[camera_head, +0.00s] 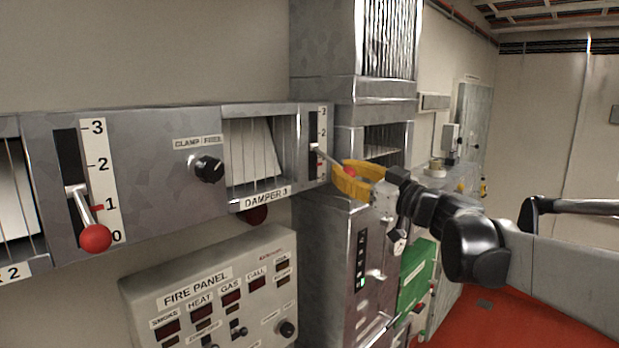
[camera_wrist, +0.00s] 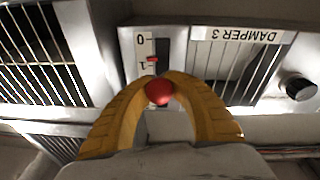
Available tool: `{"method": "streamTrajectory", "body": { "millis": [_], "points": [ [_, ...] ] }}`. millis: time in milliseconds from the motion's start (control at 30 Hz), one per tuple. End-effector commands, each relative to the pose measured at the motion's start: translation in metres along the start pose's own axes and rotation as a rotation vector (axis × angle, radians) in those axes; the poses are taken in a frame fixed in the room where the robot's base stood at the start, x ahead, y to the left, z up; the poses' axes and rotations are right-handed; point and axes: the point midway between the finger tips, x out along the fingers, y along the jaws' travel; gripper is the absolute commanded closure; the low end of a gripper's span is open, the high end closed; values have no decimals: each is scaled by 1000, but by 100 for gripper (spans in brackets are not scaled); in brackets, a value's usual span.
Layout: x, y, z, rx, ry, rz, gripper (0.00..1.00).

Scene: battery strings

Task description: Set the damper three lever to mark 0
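The damper three lever (camera_head: 328,156) stands out from a dark slot beside the window labelled DAMPER 3 (camera_head: 266,197). Its red knob (camera_head: 350,173) also shows in the wrist view (camera_wrist: 159,92). My gripper (camera_head: 352,176) has yellow fingers, one on each side of the knob; in the wrist view they curve in and close around it. The scale (camera_wrist: 141,60) appears upside down in the wrist view, with 0 and 1 readable and a red tick near 1. The lever's shaft is hidden there, so its exact mark cannot be read.
Another lever with a red knob (camera_head: 96,238) sits at the left, its knob near 0. A black clamp knob (camera_head: 208,169) is left of the DAMPER 3 window. The fire panel (camera_head: 215,290) is below. Grey cabinets stand close behind my gripper.

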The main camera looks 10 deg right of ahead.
Motion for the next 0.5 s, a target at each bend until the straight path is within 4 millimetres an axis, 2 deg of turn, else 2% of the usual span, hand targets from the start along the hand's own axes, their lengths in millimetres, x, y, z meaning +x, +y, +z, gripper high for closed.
{"method": "streamTrajectory", "body": {
  "millis": [33, 100, 500],
  "points": [
    [-1, -3, 14, 0, 30, 5, 100],
    [1, -4, 19, 3, 79, 14, 100],
    [11, -9, 36, 14, 310, 58, 100]
  ]
}}
